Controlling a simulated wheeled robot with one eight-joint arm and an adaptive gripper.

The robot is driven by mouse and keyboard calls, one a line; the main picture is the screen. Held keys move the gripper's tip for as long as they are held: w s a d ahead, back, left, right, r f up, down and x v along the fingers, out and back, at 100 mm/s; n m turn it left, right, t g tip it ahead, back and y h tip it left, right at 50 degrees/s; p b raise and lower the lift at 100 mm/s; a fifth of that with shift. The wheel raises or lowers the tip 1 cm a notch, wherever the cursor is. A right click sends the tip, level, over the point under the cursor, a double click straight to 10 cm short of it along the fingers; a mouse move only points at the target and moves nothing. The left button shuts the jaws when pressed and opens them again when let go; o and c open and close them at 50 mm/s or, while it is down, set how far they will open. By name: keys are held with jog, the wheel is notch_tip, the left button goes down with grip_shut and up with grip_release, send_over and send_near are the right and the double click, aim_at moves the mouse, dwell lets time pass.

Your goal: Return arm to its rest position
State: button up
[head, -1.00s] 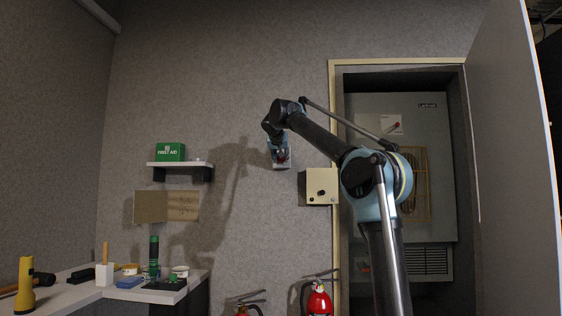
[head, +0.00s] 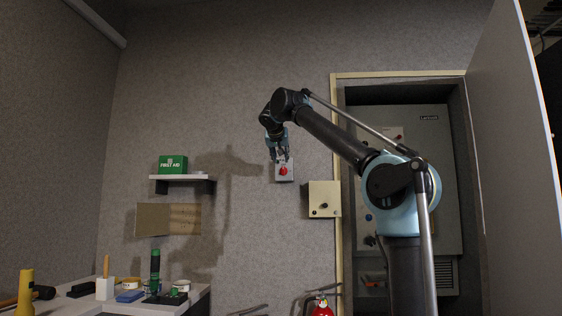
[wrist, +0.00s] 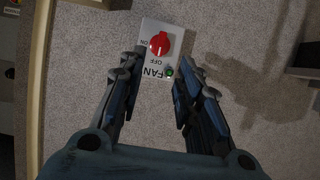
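My gripper (head: 279,150) is in the air in front of the back wall. In the wrist view it is open (wrist: 161,72), with its two dark fingers spread apart and nothing between them. Beyond the fingertips is the fan switch box (wrist: 150,38), a pale wall box marked FAN, ON and OFF. The knob's white mark appears to point towards OFF. In the head view the red knob (head: 283,171) shows just below the fingers, which look clear of it.
A beige control box (head: 324,199) sits right of the fan switch by the door frame. A shelf (head: 184,177) with a first aid box (head: 173,164) is to the left. A cluttered worktop is at lower left, a fire extinguisher (head: 322,307) below.

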dwell(0.3)
jog(key=s+d+f+g+h, duration=0.15)
jog(key=s+d+f, duration=0.25)
jog(key=d+f, duration=0.5)
jog(key=s+d+f+m+g, duration=0.15)
jog(key=s+d+f, duration=0.4)
jog(key=f, duration=0.65)
jog(key=s+d+f+n+g+h, duration=0.1)
jog(key=s+d+f+g, duration=0.25)
jog(key=d+f, duration=0.55)
jog(key=s+d+f+g+y, duration=0.1)
jog(key=s+f, duration=0.8)
jog(key=f, duration=0.5)
jog(key=s+d+f+g+y, duration=0.1)
jog(key=s+d+f+g, duration=0.1)
jog(key=s+f, duration=0.8)
jog(key=s+d+f+g+y, duration=0.1)
jog(key=s+f, duration=0.9)
jog(key=f, duration=0.9)
jog(key=shift+d+n+g, duration=0.2)
jog(key=shift+n+g, duration=0.15)
jog(key=shift+n, duration=0.1)
jog(key=shift+w, duration=0.1)
jog(key=shift+w+f, duration=0.2)
jog(key=shift+w, duration=0.25)
